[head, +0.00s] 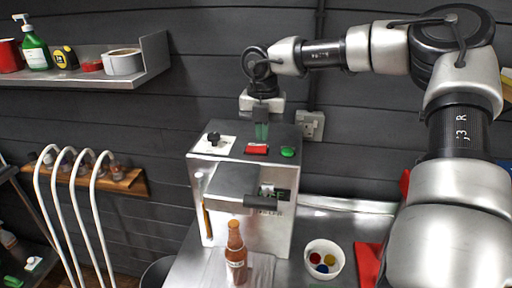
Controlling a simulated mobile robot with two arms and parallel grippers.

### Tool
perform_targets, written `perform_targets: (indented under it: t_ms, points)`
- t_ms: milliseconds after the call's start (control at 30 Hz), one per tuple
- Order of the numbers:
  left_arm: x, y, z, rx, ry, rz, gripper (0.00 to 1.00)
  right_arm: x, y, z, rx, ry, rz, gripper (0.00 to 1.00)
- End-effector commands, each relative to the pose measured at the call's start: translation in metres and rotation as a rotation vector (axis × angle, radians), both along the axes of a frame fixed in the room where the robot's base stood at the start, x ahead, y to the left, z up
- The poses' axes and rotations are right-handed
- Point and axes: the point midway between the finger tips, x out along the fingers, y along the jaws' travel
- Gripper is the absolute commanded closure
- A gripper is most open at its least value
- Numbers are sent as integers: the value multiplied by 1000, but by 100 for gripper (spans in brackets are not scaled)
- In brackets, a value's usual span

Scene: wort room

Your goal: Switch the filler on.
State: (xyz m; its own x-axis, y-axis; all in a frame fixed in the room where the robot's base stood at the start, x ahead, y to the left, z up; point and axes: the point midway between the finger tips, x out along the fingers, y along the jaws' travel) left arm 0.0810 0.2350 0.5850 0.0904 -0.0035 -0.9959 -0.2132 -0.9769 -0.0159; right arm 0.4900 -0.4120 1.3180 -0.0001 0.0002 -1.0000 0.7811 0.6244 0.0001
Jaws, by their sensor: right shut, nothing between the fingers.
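The filler (270,232) is a pale metal box with a dark top, standing on a steel bench. On its top are a black knob (213,138) on a white plate, a red switch (257,149) and a green button (288,152). A small display with green marks (273,192) is on its front, partly hidden by a dark handle. My right gripper (262,132) points down, shut and empty, just above or behind the red switch; I cannot tell whether it touches. A brown bottle (236,255) stands upright in front of the filler. My left gripper is out of view.
A white bowl (324,262) with coloured caps and a red object (367,264) are on the bench at right. A wall socket (310,125) is behind the filler. A shelf (95,78) with bottles and tape is upper left; white curved rails (95,215) stand at left.

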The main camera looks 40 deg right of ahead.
Motion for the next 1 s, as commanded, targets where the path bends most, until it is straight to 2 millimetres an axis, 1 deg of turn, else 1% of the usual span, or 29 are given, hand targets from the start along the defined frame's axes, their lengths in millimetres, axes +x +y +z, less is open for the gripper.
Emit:
perform_targets:
  t_ms: [1000]
  points:
    - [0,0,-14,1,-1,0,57,0,0,-15,0,0,0,100]
